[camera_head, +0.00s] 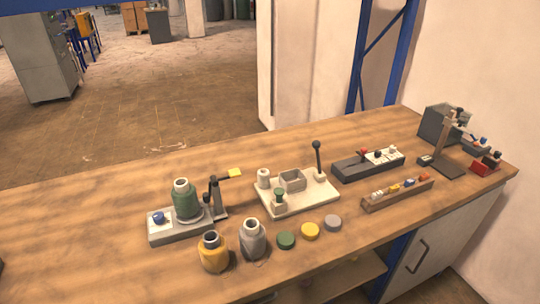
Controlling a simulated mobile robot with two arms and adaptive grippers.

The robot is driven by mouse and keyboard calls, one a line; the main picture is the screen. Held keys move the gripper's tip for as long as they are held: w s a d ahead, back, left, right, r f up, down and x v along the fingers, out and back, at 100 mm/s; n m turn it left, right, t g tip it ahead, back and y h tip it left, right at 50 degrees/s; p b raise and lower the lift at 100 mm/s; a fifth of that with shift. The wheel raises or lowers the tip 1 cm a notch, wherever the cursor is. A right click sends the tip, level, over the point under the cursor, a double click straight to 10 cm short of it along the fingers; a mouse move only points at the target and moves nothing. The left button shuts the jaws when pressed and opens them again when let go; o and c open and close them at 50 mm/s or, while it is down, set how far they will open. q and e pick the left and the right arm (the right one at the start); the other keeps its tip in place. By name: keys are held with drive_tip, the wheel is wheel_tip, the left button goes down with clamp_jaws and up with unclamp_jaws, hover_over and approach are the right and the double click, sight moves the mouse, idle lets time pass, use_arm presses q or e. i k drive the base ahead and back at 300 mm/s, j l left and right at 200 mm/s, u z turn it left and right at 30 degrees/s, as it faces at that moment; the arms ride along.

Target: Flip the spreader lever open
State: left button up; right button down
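I cannot tell for certain which lever is the spreader lever. A lever with a black ball knob (316,146) stands nearly upright at the right end of a cream plate (315,200) in the middle of the workbench. The plate also carries a grey open box (292,181), a white cylinder (263,178) and a green-topped post (279,195). To its left, a grey base (160,233) holds a green jar (185,203), a blue knob (158,217) and a dark jointed arm (213,190) with a yellow tip (235,173). Neither gripper shows.
On the wooden workbench (90,225), a yellow jar (212,255), a grey jar (252,241) and green, yellow and grey discs (310,231) sit in front. A dark switch box (350,169), wooden rack (385,199) and stand (442,165) are at right. The left bench is mostly clear.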

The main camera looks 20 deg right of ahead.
sight(316, 144)
drive_tip(key=l+u, duration=0.25)
drive_tip(key=l, duration=0.8)
drive_tip(key=l+u, duration=0.25)
drive_tip(key=l, duration=0.75)
